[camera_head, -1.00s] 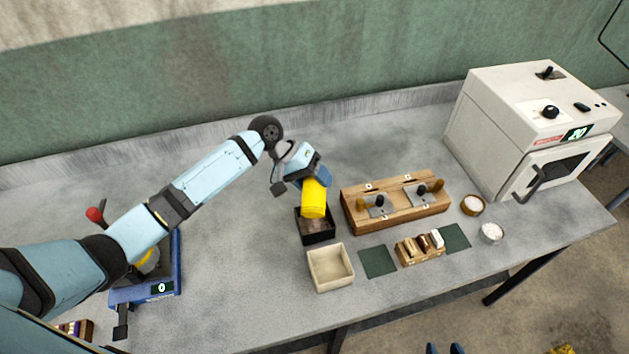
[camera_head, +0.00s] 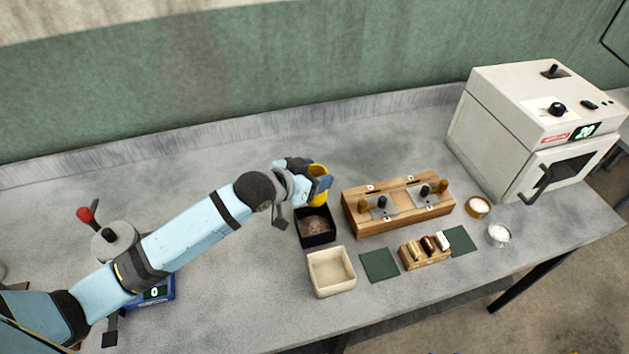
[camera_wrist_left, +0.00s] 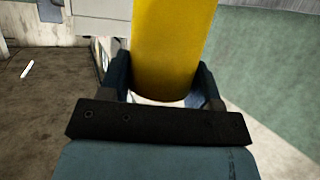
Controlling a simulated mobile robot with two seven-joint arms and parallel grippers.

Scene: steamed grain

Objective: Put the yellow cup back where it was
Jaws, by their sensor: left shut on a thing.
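The yellow cup (camera_head: 319,184) is held by my left gripper (camera_head: 311,188) above the back edge of the black box (camera_head: 316,238). The gripper covers part of the cup in the head view. In the left wrist view the yellow cup (camera_wrist_left: 172,45) fills the upper middle, between the two fingers of my left gripper (camera_wrist_left: 165,88). The cup is off the table, and I cannot tell whether anything is inside it. The black box holds dark brown grainy material. My right gripper is not in view.
A cream box (camera_head: 331,286) stands in front of the black box. A wooden block with metal fittings (camera_head: 398,222) is to the right, with green mats (camera_head: 379,265), small dishes (camera_head: 498,235) and a white oven (camera_head: 528,118) beyond. A blue scale (camera_head: 158,291) is at left.

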